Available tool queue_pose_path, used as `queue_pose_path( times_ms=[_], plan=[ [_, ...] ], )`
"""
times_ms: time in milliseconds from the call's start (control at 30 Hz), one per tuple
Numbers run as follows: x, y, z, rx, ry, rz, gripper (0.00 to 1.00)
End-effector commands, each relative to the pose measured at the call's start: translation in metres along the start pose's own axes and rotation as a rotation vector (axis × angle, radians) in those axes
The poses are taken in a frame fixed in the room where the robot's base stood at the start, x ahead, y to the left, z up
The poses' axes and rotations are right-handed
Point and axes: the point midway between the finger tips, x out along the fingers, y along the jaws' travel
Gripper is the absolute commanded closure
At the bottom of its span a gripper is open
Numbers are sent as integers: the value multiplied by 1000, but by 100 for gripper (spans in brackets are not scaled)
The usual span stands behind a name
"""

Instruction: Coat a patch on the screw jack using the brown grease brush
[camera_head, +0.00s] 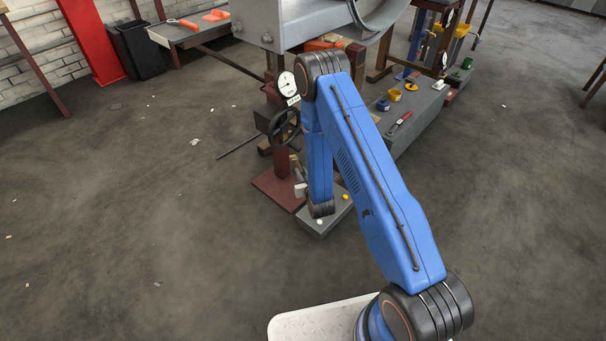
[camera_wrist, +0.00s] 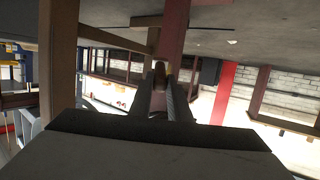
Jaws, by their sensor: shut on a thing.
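A dark red post on a flat base plate (camera_head: 272,189), with a black handwheel (camera_head: 284,130) on it, stands left of my forearm; it looks like the screw jack. My gripper is mostly hidden behind my arm in the head view, low beside this post. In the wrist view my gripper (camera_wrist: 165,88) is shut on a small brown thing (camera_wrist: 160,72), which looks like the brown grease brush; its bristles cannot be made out. A dark red upright (camera_wrist: 173,32) rises just beyond the fingertips. Whether the brush touches it, I cannot tell.
A round dial gauge (camera_head: 287,85) is close left of my elbow. A grey block (camera_head: 321,218) with yellow and white knobs lies on the floor by my wrist. A long grey bench (camera_head: 418,118) with small coloured items stands right. Open floor lies left.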

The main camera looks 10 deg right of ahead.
Motion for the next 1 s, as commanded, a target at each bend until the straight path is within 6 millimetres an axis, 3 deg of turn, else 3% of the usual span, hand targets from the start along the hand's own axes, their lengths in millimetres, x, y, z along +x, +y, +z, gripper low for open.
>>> queue_pose_path(
  times_ms=[500,1000],
  plan=[
    [37,-23,-11,0,0,-1,100],
    [46,-28,-14,0,-2,0,100]
  ],
)
